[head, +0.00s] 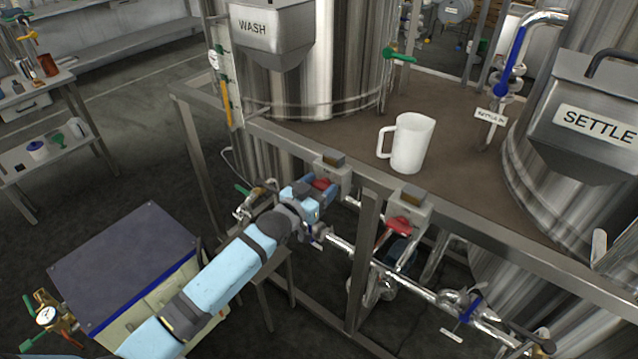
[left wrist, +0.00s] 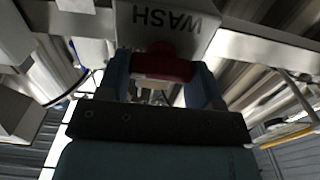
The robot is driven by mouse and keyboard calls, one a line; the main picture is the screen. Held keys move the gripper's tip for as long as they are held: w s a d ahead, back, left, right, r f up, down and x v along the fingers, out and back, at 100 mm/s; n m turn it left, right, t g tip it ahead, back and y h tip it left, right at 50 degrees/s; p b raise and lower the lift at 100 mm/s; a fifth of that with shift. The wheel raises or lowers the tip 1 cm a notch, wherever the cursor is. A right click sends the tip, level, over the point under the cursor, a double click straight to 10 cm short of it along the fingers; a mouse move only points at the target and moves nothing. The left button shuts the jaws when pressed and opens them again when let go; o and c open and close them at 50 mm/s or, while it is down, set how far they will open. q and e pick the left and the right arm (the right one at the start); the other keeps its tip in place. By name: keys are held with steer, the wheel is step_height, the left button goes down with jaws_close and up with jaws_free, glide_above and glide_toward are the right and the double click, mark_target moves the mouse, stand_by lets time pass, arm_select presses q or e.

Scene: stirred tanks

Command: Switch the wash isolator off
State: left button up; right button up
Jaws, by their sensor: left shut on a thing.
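The wash isolator is a grey box (head: 334,172) on the frame rail, with a red handle (head: 322,184) under its front. In the left wrist view the box (left wrist: 165,16) carries the word WASH upside down, and the red handle (left wrist: 165,66) sits between my fingers. My left gripper (head: 316,193) is shut on the red handle; it also shows in the left wrist view (left wrist: 163,80). The fingers partly hide the handle, and I cannot tell its set position. My right gripper is not in view.
A second grey box (head: 412,203) with a red handle (head: 395,227) is on the rail to the right. A white jug (head: 407,143) stands on the brown deck. Pipework (head: 400,283) runs below the rail. A dark-topped cabinet (head: 125,262) stands lower left.

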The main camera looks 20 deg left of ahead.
arm_select(q)
steer(key=o, duration=0.9)
steer(key=b+v, duration=0.1)
steer(key=v, duration=1.2)
steer(key=shift+s+a, duration=0.1)
steer(key=shift+s, duration=0.3)
steer(key=s+d+f+g+y+p, duration=0.1)
steer(key=s+f+g+p, duration=0.1)
steer(key=s, duration=0.5)
steer(key=s+d+f+g+y+p, duration=0.1)
steer(key=s+f+g+p, duration=0.1)
steer(key=s+f+p, duration=0.2)
steer(key=s+d+f+n+g+y+p, duration=0.1)
steer(key=s+d+f+g+p, duration=0.1)
steer(key=s, duration=0.9)
steer(key=shift+f+p, duration=0.6)
steer(key=shift+p, duration=0.15)
